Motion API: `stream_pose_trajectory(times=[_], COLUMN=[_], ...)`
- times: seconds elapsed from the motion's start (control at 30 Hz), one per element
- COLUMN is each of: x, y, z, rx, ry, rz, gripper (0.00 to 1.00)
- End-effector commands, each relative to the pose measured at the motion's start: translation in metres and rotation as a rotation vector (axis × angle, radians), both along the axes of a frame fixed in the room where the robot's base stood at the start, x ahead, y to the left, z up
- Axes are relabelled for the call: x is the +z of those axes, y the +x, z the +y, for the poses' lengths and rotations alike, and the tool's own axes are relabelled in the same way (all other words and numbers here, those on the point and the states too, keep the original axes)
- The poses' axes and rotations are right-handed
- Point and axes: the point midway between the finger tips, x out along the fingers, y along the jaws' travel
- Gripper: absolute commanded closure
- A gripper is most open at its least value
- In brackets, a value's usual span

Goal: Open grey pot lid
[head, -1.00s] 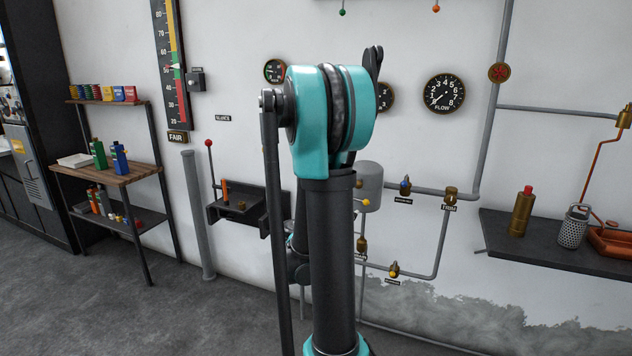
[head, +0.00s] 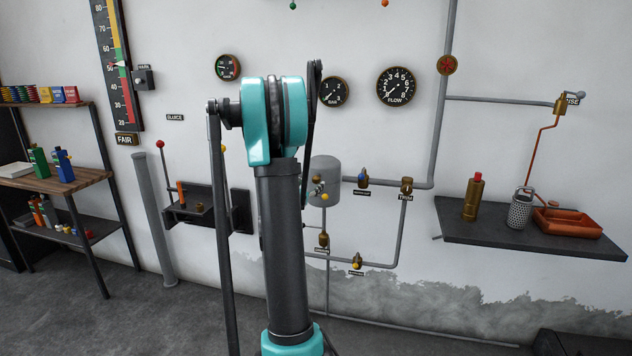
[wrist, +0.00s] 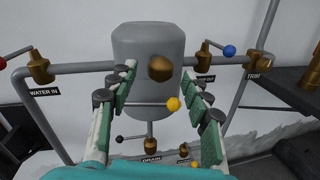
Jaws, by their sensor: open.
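A grey rounded tank (wrist: 148,55), likely the grey pot, hangs on the wall ahead; it also shows in the head view (head: 325,170), partly behind my arm. A brass knob (wrist: 160,68) sits on its front. A thin lever with a yellow ball (wrist: 173,104) crosses low in front of it. I cannot make out a separate lid edge or hinge. My gripper (wrist: 158,73) is open, with green-padded fingers on either side of the knob and lever in the picture. Nothing is held between them, and contact with the tank cannot be seen.
A water-in valve (wrist: 39,68) with a red ball lies left of the tank. A blue-ball valve (wrist: 205,58) and a trim valve (wrist: 257,65) lie right. A drain valve (wrist: 150,144) sits below. A dark shelf (head: 480,228) with a brass bottle stands right.

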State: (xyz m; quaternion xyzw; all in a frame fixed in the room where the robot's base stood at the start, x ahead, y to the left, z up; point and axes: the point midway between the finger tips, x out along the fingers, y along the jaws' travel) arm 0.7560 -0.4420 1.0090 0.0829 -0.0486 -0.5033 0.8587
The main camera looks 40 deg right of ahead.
Motion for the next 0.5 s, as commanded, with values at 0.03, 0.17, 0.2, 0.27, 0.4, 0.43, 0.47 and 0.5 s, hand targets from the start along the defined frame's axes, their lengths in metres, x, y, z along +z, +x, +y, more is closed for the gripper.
stream_pose_trajectory(times=[0.03,0.17,0.2,0.27,0.4,0.43,0.47,0.5], x=[0.000,0.000,0.000,0.000,0.000,0.000,0.000,0.000], y=[0.004,0.012,0.014,0.016,0.019,0.019,0.019,0.019], z=[-0.008,-0.023,-0.026,-0.029,-0.033,-0.034,-0.034,-0.034], rx=[-0.003,-0.002,-0.002,-0.001,0.000,0.000,0.000,0.000], ry=[0.000,0.000,0.000,0.000,0.000,0.000,0.000,0.000], rz=[0.000,0.000,0.000,0.000,0.000,0.000,0.000,0.000], gripper=[0.51,0.51,0.51,0.51,0.51,0.51,0.51,0.51])
